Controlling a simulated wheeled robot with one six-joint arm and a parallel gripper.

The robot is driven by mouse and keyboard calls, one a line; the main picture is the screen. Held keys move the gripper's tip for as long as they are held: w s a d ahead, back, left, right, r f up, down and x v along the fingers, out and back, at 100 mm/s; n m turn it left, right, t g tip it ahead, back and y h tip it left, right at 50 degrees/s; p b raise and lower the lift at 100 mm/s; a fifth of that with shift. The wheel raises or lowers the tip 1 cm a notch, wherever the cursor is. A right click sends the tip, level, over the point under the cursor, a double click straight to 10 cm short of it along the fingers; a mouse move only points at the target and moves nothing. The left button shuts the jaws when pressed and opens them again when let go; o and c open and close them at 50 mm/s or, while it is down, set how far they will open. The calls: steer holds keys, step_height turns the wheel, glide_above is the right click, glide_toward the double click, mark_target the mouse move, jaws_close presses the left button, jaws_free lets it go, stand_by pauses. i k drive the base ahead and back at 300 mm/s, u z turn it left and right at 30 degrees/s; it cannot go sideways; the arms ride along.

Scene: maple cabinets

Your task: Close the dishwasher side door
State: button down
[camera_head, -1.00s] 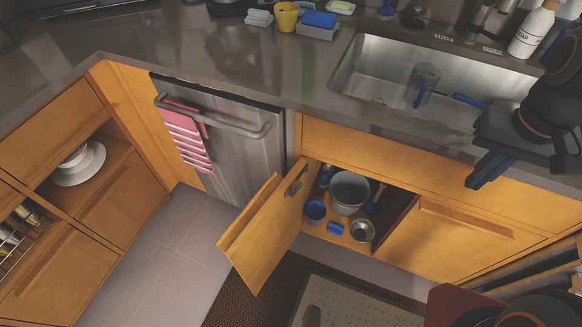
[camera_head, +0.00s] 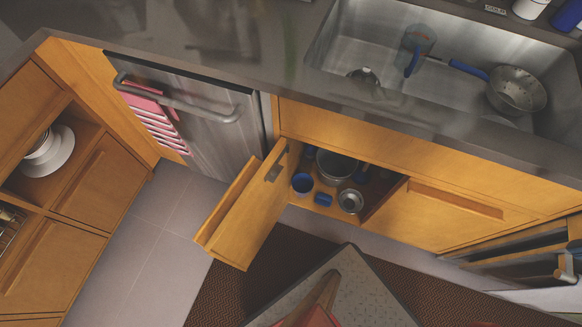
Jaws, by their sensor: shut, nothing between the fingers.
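The open wooden cabinet door (camera_head: 245,215) stands swung out into the room just right of the dishwasher (camera_head: 215,135). My gripper is out of view.
A closed wooden door (camera_head: 440,215) is right of the opening. The sink (camera_head: 455,100) above holds a blue-handled strainer (camera_head: 516,90). Tiled floor (camera_head: 170,225) is clear left of the open door. A dark patterned mat (camera_head: 270,265) lies right of it.

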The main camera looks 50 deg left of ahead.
mark_target(235, 230)
steer(key=z, duration=0.95)
steer(key=k, duration=2.25)
steer(key=u, duration=1.5)
steer(key=i, duration=0.45)
steer(key=u, duration=0.05)
steer(key=k, duration=0.95)
steer(key=z, duration=0.7)
steer(key=i, duration=0.75)
steer(key=u, duration=0.45)
